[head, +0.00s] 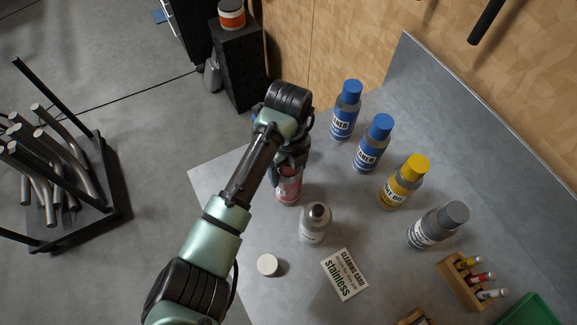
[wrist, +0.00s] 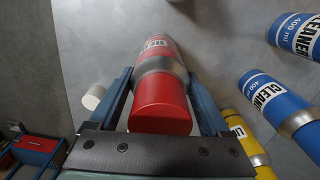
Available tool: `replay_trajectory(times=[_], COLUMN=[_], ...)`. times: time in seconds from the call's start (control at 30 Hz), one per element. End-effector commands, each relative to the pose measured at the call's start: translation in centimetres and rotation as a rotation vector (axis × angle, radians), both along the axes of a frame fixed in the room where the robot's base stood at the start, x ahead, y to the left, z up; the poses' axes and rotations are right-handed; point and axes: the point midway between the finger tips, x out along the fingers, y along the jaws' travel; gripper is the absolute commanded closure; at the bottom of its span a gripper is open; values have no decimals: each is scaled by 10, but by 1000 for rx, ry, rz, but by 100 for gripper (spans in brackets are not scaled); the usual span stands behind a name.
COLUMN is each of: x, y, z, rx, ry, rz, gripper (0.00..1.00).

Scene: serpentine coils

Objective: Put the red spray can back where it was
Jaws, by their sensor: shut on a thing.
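The red spray can (head: 289,190) is at the far left part of the grey table, below my gripper (head: 289,163). In the wrist view the can (wrist: 161,105) has a red cap toward me and a silver shoulder, and sits between the two blue fingers of my gripper (wrist: 163,88). My gripper is shut on it. The can's upper part is hidden by my gripper in the head view. I cannot tell whether its base touches the table.
Two blue-capped cleaner cans (head: 345,112) (head: 373,145), a yellow-capped can (head: 402,183) and a grey-capped can (head: 437,226) stand in a row to the right. A silver bottle (head: 313,226), a white cap (head: 267,265) and a cleaning card (head: 344,274) are nearer.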

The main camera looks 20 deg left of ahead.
Motion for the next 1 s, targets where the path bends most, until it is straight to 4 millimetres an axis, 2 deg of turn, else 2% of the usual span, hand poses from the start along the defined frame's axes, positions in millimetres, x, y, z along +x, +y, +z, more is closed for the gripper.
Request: replay_trajectory(times=[0.2,0.23,0.3,0.67,0.77,1.0], x=[0,0,0,1,1,1], y=[0,0,0,0,0,0], z=[-3,-3,-3,5,19,70], rx=[0,0,0,-1,-1,2], ry=[-1,0,0,-2,-4,-5], rz=[0,0,0,0,-1,-2], gripper=[100,13,1,0,0,0])
